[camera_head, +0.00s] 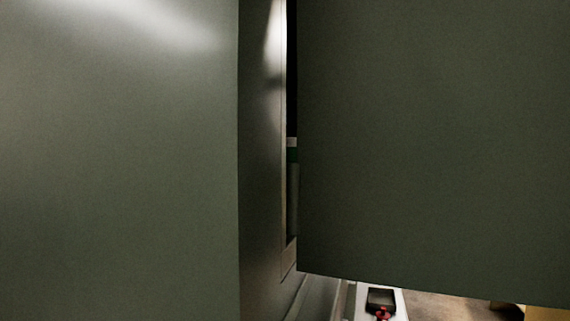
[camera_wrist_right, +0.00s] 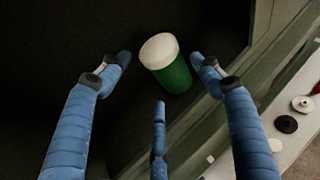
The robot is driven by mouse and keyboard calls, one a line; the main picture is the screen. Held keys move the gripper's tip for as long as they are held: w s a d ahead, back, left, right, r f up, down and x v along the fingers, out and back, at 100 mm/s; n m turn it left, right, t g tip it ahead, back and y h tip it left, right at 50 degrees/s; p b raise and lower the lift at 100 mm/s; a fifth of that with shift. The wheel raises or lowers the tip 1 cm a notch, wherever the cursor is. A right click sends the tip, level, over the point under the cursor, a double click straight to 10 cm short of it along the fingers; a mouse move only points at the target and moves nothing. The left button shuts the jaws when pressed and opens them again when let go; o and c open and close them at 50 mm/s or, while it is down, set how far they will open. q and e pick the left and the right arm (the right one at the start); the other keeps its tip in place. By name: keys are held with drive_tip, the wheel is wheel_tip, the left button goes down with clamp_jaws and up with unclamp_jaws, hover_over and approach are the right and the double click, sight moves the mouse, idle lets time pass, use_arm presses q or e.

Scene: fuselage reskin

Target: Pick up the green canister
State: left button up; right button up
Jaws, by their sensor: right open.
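The green canister (camera_wrist_right: 174,74) with a white lid shows in the right wrist view against a dark recess. My right gripper (camera_wrist_right: 160,72) has blue ribbed fingers. They are spread open, one on each side of the canister and a third below it. No finger clearly touches it, and the remaining distance is hard to judge. In the head view, a narrow gap between large panels shows a thin strip with white and green parts (camera_head: 292,150), which may be the canister; most of it is hidden. Neither gripper shows in the head view.
Large dark grey-green panels (camera_head: 430,140) fill most of the head view. A ledge edge (camera_wrist_right: 250,82) runs close to the right finger. Beyond it, a pale surface holds a black round piece (camera_wrist_right: 286,124) and a white one (camera_wrist_right: 303,104). A black tray (camera_head: 381,298) stands low in the head view.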

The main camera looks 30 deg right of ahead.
sight(295, 158)
drive_tip(key=shift+w+a+f, duration=0.1)
drive_tip(key=shift+w+a, duration=0.05)
drive_tip(key=shift+w, duration=0.15)
drive_tip(key=p+x, duration=0.2)
drive_tip(key=x, duration=0.1)
drive_tip(key=shift+w+f, duration=0.1)
drive_tip(key=shift+f, duration=0.15)
drive_tip(key=shift+w+a+f, duration=0.15)
drive_tip(key=shift+w+f, duration=0.1)
drive_tip(key=shift+w, duration=0.25)
drive_tip(key=shift+s, duration=0.15)
drive_tip(key=shift+c, duration=0.3)
drive_tip(key=shift+s, duration=0.1)
drive_tip(key=c, duration=0.8)
drive_tip(key=shift+c, duration=0.3)
drive_tip(key=shift+r, duration=0.1)
